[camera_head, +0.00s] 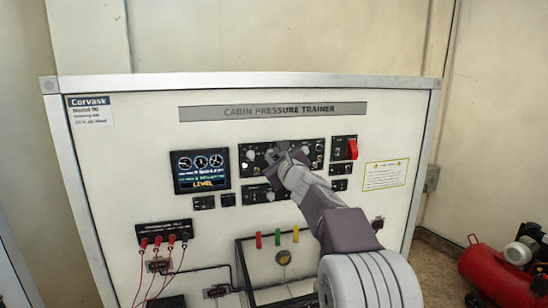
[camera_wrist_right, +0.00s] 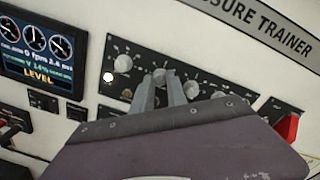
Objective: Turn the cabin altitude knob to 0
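The upper control panel (camera_head: 262,163) sits in the middle of the trainer face and carries a row of white knobs. Its labels are too small to read, so I cannot tell which knob is cabin altitude. My right gripper (camera_head: 282,152) is at this panel and hides part of it. In the right wrist view its two fingers (camera_wrist_right: 160,88) stand apart with a gap between them. A knob (camera_wrist_right: 159,74) shows at the fingertips; I cannot tell whether they touch it. Another knob (camera_wrist_right: 123,63) is to the left and another (camera_wrist_right: 191,89) just to the right. My left gripper is not in view.
A display (camera_head: 201,171) reading LEVEL is left of the panel. A red switch guard (camera_head: 352,149) is to the right. Red leads (camera_head: 163,250) hang at lower left, and coloured handles (camera_head: 277,238) are below. A red compressor (camera_head: 497,276) stands on the floor at right.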

